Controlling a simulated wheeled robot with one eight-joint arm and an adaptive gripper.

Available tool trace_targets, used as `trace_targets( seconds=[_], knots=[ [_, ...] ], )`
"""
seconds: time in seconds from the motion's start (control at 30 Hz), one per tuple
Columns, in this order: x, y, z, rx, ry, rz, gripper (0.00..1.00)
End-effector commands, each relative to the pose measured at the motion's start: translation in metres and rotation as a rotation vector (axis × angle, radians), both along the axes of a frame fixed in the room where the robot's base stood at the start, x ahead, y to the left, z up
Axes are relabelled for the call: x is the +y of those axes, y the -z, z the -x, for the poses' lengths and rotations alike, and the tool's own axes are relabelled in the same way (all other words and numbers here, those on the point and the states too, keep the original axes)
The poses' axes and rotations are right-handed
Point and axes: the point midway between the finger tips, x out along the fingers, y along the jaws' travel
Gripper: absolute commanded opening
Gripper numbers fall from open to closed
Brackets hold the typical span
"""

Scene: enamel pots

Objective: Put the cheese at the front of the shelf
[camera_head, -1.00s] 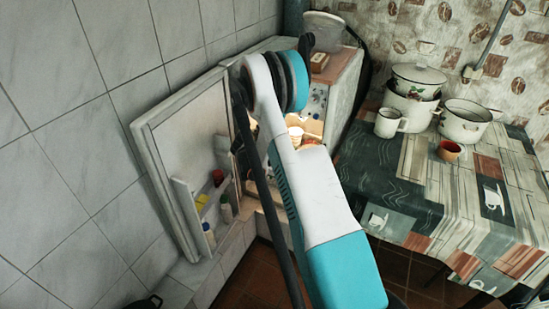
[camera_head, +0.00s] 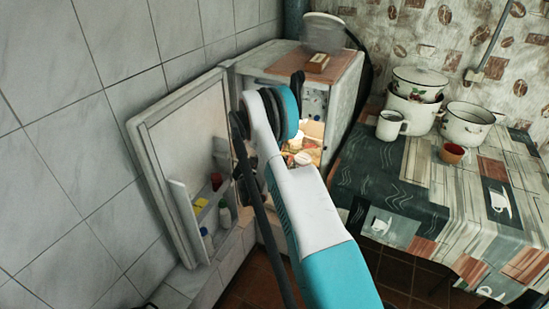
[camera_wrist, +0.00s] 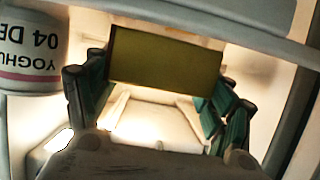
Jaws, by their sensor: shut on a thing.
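My gripper (camera_wrist: 160,85) is shut on the cheese, a plain yellow-olive block (camera_wrist: 165,60), with a green-padded finger at each side. The wrist view shows the cheese inside a lit, pale space, below a grey bar (camera_wrist: 285,52) that looks like a shelf edge. I cannot tell whether the cheese touches a shelf. In the head view the open fridge (camera_head: 343,95) stands behind my arm, its lit inside partly showing. My arm hides the gripper and cheese there.
A yoghurt tub (camera_wrist: 32,45) is close on the left in the wrist view. The fridge door (camera_head: 170,130) stands open on the left, with bottles in its rack. A table (camera_head: 400,185) with enamel pots (camera_head: 412,110) and a mug (camera_head: 391,125) is on the right.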

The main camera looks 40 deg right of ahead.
Motion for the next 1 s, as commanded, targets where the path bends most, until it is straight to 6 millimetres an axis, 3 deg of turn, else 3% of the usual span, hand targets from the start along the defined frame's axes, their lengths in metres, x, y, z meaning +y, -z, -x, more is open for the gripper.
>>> trace_targets(
  seconds=[0.13,0.17,0.23,0.7,1.0],
  knots=[
    [0.0,0.002,0.0,0.0,0.0,0.0,0.4],
    [0.0,0.001,0.0,0.0,0.0,0.0,0.81],
    [0.0,0.001,0.0,0.0,0.0,0.0,0.95],
    [0.001,-0.001,0.0,0.0,0.0,0.0,0.95],
    [0.045,-0.023,0.017,0.0,-0.003,0.0,0.95]
  ],
)
